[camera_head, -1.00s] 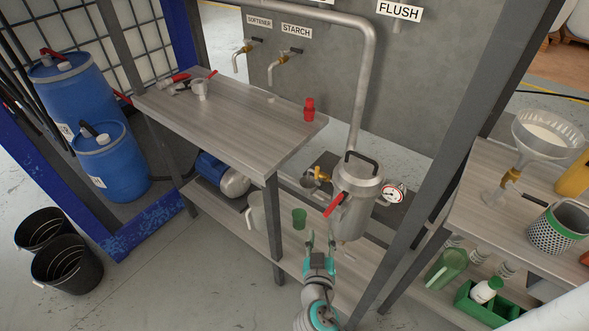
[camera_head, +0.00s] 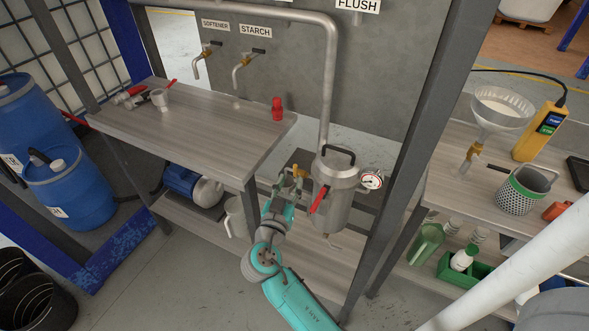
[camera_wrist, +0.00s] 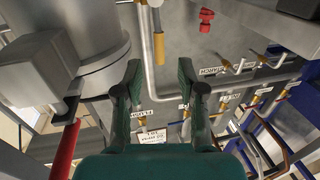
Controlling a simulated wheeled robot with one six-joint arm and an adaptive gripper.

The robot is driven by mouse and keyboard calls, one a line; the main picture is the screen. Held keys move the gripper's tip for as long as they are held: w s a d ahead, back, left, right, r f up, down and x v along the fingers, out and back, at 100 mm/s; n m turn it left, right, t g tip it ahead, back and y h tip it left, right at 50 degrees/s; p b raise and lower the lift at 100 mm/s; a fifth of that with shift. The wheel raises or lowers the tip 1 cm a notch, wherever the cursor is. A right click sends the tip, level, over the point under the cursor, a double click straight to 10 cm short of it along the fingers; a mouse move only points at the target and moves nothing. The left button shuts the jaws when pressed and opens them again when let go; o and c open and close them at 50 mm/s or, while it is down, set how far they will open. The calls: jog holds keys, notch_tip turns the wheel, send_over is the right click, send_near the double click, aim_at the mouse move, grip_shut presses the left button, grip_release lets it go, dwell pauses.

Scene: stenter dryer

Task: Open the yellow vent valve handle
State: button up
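The yellow vent valve handle (camera_head: 302,172) is a small yellow lever at the left side of the steel vessel (camera_head: 334,192), partly hidden behind my fingers. In the wrist view, which is upside down, a yellow bar (camera_wrist: 159,48) that looks like this handle hangs on a thin metal stem. My gripper (camera_head: 288,181) is open and empty, just in front of and left of the vessel. In the wrist view its two green fingers (camera_wrist: 159,70) stand apart, and the yellow bar shows in line with the gap between them. I cannot tell how far beyond the fingertips it is, and no contact is visible.
A red lever (camera_head: 319,200) sticks out from the vessel front, close to my gripper. A pressure gauge (camera_head: 372,179) is on the vessel's right. The wooden bench (camera_head: 215,120) overhangs on the left. A grey post (camera_head: 405,170) stands right. A pipe (camera_head: 328,80) rises behind.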

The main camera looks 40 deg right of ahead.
aim_at(295, 171)
jog(key=shift+x, duration=3.05)
grip_shut()
